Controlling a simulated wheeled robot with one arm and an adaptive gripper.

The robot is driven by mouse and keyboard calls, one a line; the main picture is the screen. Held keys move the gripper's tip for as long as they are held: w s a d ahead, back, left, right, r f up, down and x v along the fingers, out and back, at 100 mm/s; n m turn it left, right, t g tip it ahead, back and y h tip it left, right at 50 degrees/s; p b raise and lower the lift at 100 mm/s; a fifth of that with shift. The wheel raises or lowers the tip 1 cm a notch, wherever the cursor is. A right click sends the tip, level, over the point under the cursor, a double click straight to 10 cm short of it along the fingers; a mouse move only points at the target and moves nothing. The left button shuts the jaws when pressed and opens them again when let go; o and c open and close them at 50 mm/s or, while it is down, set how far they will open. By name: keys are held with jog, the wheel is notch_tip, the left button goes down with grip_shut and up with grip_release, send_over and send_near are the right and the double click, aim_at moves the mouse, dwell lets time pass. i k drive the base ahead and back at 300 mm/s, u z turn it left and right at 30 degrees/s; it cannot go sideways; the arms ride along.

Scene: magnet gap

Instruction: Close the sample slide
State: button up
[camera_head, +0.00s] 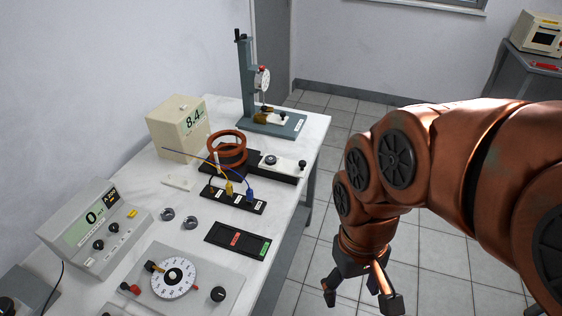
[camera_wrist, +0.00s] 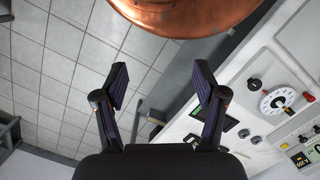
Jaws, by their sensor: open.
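The sample slide (camera_head: 283,164) looks like a pale plate with a round dark piece on it and a small black knob (camera_head: 302,163) at its right end. It sticks out to the right of the copper coil (camera_head: 228,147) on a black base, on the white bench. My gripper (camera_head: 360,291) is open and empty, past the bench's right edge and over the floor, apart from the slide. In the wrist view my gripper's two fingers (camera_wrist: 160,85) are spread wide with nothing between them. I cannot make out the slide in the wrist view.
On the bench (camera_head: 312,150) stand a dial gauge stand (camera_head: 245,85), a beige meter (camera_head: 180,130), a terminal strip (camera_head: 232,200) with plugged cables, a black tray (camera_head: 237,241), a dial box (camera_head: 172,277) and a grey meter (camera_head: 95,228). The tiled floor right of the bench is open.

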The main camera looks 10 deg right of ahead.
aim_at(290, 167)
jog(key=z, duration=1.45)
jog(key=i, duration=0.55)
jog(key=u, duration=2.3)
